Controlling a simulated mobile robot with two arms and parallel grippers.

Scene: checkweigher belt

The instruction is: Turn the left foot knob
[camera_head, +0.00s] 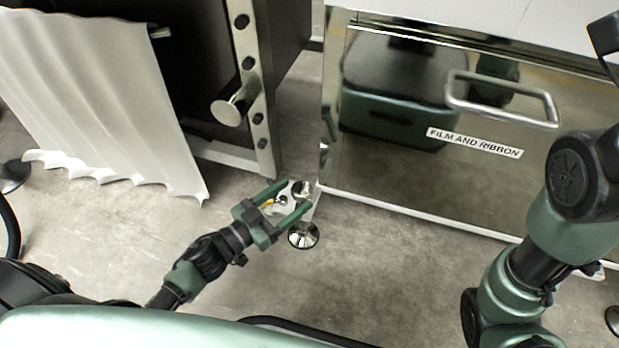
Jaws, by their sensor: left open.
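The left foot knob (301,187) is a small dark, shiny piece below the left front corner of the steel cabinet. Below it a round, shiny foot pad (303,237) rests on the floor. My left gripper (298,196) is open, its two green fingers pointing up and right. In the picture the knob lies between the fingertips, and the lower finger crosses just above the pad. I cannot tell whether the fingers touch the knob. The right arm (545,235) stands at the right; its gripper is not in view.
The steel cabinet (400,165) has a drawer handle (500,98) and a "FILM AND RIBBON" label (474,142).

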